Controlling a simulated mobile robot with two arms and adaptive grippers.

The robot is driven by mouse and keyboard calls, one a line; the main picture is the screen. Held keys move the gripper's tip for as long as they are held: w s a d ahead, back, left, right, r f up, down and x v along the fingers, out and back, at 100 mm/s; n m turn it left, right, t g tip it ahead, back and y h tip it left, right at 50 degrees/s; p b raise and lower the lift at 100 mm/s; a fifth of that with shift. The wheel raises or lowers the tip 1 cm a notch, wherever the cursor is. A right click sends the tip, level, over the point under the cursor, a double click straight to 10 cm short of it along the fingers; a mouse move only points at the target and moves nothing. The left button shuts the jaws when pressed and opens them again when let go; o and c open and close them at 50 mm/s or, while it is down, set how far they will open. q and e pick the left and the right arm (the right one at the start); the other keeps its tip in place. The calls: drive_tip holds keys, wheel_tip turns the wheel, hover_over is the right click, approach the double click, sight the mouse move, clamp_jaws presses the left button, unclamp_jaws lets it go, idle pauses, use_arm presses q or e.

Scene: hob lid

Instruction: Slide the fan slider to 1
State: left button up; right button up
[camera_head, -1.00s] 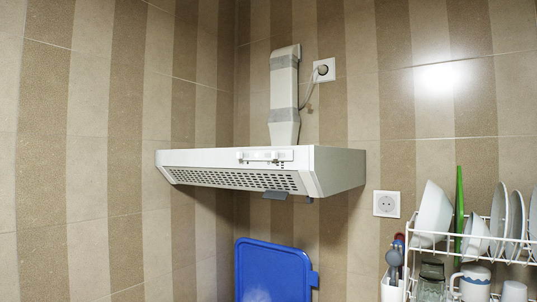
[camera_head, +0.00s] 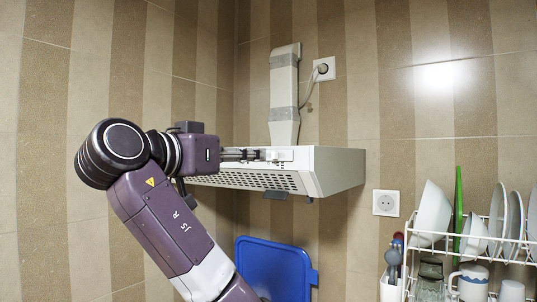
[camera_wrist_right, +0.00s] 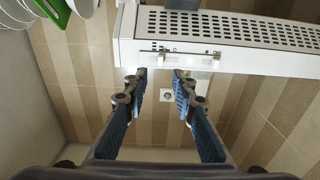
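The white range hood (camera_head: 335,168) hangs on the tiled wall, with a small slider panel (camera_head: 281,155) on its front edge. In the right wrist view, the hood (camera_wrist_right: 240,30) runs across the top, and its slider panel (camera_wrist_right: 190,58) shows small knobs. I cannot tell which one is the fan slider or read its marks. My right gripper (camera_head: 258,154) reaches in from the left at panel height and hides the panel's left part. In the wrist view, my right gripper (camera_wrist_right: 160,76) is open and empty, its blue-padded fingers apart just short of the panel; contact is unclear. My left gripper is not in view.
A duct (camera_head: 284,95) rises from the hood. A blue board (camera_head: 275,268) stands below it. A dish rack (camera_head: 425,233) with plates and mugs is at the right, beside a wall socket (camera_head: 386,203). The space before the hood's right part is free.

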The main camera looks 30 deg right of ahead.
sight(273, 155)
drive_tip(key=p+x, duration=0.4)
drive_tip(key=x, duration=0.4)
drive_tip(key=shift+a, duration=0.1)
clamp_jaws()
